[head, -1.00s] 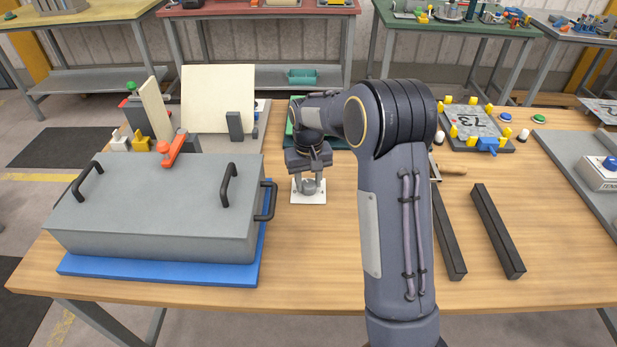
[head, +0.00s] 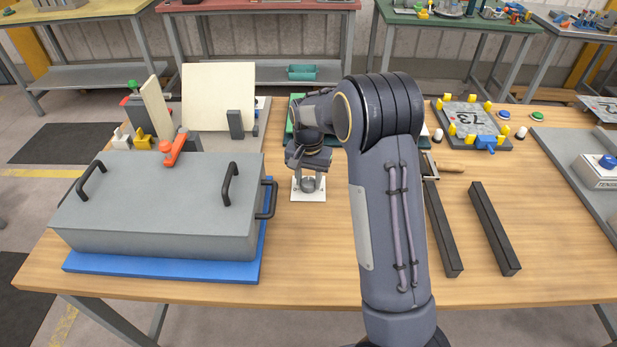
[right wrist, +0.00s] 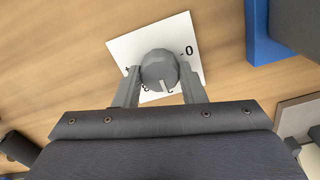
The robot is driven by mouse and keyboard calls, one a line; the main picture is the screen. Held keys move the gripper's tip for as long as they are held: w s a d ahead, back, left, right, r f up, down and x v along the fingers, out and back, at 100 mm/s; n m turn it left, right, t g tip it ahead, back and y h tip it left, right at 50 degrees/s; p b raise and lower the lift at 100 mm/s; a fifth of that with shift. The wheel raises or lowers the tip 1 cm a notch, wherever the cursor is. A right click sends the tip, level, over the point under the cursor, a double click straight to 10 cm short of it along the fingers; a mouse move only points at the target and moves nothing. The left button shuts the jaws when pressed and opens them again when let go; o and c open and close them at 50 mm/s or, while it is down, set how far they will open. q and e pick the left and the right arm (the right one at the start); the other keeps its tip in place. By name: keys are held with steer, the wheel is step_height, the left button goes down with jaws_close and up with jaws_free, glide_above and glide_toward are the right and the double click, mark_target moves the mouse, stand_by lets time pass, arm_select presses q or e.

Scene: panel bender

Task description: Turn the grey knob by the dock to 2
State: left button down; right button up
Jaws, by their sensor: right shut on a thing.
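The grey knob (head: 308,186) stands on a small white dial plate (head: 308,197) on the table, right of the big grey box. It also shows in the right wrist view (right wrist: 158,66), faceted, with a light pointer mark on the side toward the gripper. On the plate (right wrist: 130,45) a 0 shows at the right; the other figures are partly hidden by the knob and fingers. My right gripper (right wrist: 160,78) is shut on the knob from above, one finger on each side. Which figure the pointer meets is hard to read. My left gripper is out of view.
A grey lidded box (head: 150,210) with black handles sits on a blue base (head: 160,267) at the left. Two dark bars (head: 494,228) lie at the right, near a numbered plate (head: 465,118) with yellow clamps. Bare tabletop lies in front of the dial.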

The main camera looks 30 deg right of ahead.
mark_target(308, 181)
stand_by(0.3)
steer(key=o, duration=1)
steer(key=shift+r, duration=3.9)
steer(key=s+a+r+n+t+y, duration=0.2)
steer(key=s+r, duration=0.3)
steer(key=s, duration=0.4)
steer(key=s+a+n+t+y, duration=0.1)
steer(key=s+a, duration=0.3)
steer(key=s, duration=0.6)
steer(key=s+a+n+t, duration=0.2)
steer(key=s+a+n, duration=0.2)
steer(key=s, duration=0.6)
steer(key=shift+a+f+n+t+y, duration=0.3)
steer(key=shift+a+f+y, duration=0.1)
steer(key=shift+a, duration=0.4)
